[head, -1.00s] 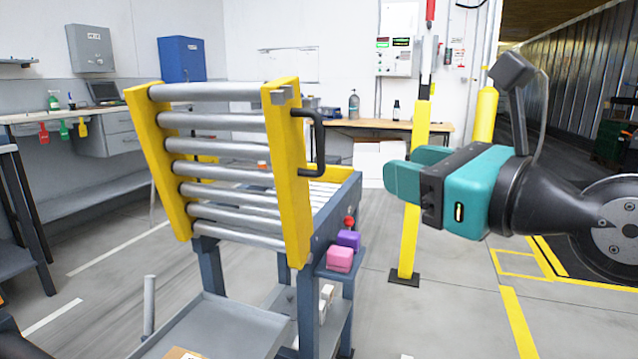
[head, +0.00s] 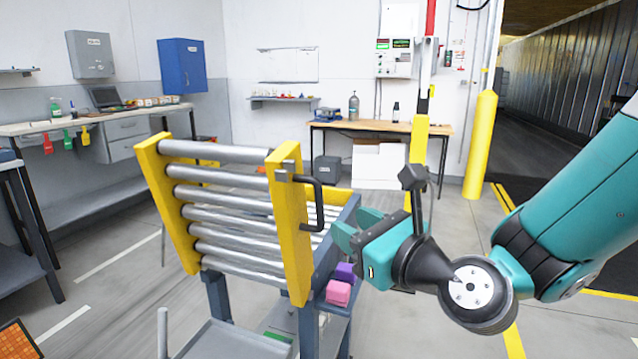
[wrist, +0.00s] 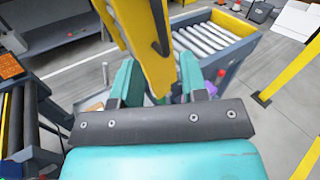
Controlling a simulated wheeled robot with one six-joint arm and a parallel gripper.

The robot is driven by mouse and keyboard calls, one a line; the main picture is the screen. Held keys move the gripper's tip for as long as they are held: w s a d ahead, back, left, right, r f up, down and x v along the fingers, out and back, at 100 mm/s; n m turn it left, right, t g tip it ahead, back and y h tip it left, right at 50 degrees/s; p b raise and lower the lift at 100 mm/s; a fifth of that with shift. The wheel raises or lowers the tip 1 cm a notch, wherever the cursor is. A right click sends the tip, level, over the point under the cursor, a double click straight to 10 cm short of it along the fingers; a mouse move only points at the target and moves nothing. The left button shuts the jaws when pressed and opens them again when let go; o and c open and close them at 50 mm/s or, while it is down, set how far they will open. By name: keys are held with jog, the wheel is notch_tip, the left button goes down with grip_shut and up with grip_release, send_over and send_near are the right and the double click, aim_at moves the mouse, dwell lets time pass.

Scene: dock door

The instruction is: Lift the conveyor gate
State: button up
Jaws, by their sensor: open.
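The conveyor gate (head: 291,231) is a yellow-sided frame with grey rollers, standing tilted up at the near end of the conveyor. A black bar handle (head: 318,204) sits on the outer face of its right side rail. My gripper (head: 356,232) is open and empty, just right of the handle and slightly lower, apart from it in the head view. In the wrist view, the gate's yellow rail (wrist: 139,38) and the dark handle (wrist: 161,25) lie ahead of the open fingers (wrist: 158,82). The handle's lower end is partly hidden there.
Pink (head: 338,292) and purple (head: 345,272) blocks sit on a side shelf below my gripper. A yellow post (head: 480,145) stands behind to the right. A wooden bench (head: 385,126) stands at the back wall.

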aim_at(321, 209)
jog(key=p+x, duration=0.6)
jog(key=x, duration=0.2)
jog(key=shift+w+r, duration=0.1)
jog(key=shift+r, duration=0.1)
jog(key=shift+w+a+f+p, duration=0.2)
jog(key=shift+w+a+p, duration=0.05)
jog(key=shift+w+p, duration=0.15)
grip_shut()
jog(key=shift+s+f, duration=0.1)
jog(key=shift+s, duration=0.05)
